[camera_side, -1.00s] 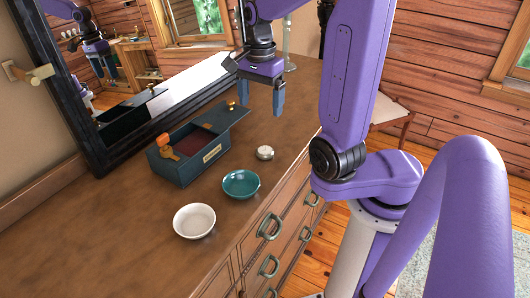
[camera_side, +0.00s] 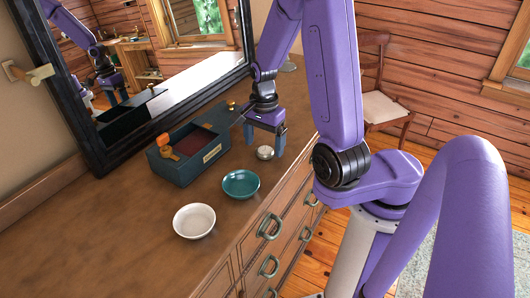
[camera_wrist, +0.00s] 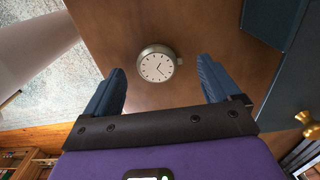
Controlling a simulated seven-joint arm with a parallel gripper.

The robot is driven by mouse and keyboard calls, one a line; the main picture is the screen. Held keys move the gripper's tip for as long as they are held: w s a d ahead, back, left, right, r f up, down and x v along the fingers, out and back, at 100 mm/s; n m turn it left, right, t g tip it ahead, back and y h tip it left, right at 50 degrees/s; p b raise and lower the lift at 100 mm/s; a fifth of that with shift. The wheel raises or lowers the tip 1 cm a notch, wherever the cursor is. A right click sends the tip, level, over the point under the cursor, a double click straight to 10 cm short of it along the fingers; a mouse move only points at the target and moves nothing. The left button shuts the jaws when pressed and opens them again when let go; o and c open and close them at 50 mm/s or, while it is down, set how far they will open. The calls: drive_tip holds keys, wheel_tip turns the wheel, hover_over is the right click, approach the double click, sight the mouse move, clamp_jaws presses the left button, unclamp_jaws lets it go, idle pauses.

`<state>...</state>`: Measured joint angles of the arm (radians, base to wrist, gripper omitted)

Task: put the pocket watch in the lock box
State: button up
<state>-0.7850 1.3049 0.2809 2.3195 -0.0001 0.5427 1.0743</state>
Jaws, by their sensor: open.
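The pocket watch (camera_side: 265,152) is a small round silver piece lying on the dresser top, right of the lock box. In the wrist view its white dial (camera_wrist: 157,66) faces up, ahead of and between the two fingers. My gripper (camera_side: 264,148) is open and empty, its blue fingers pointing down close to the watch; in the wrist view the open fingers (camera_wrist: 160,82) show on either side. The lock box (camera_side: 181,172) is dark blue-green, with its lid slid back and a dark red inside showing. A brass padlock with an orange top sits at its left end.
A teal bowl (camera_side: 241,184) and a white bowl (camera_side: 194,221) stand in front of the box. A dark-framed mirror (camera_side: 150,100) rises behind it. The dresser's front edge runs close by the watch. The dresser top (camera_side: 110,235) at left is clear.

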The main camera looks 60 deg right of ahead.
drive_tip(key=shift+f, duration=0.75)
drive_tip(key=c, duration=1.3)
drive_tip(key=shift+o, duration=0.2)
drive_tip(key=shift+r, duration=0.15)
drive_tip(key=shift+r, duration=0.4)
wheel_tip(320, 180, up, 2)
drive_tip(key=s+a+r, duration=0.1)
drive_tip(key=s+r, duration=0.9)
drive_tip(key=s, duration=0.4)
drive_tip(key=shift+a, duration=0.3)
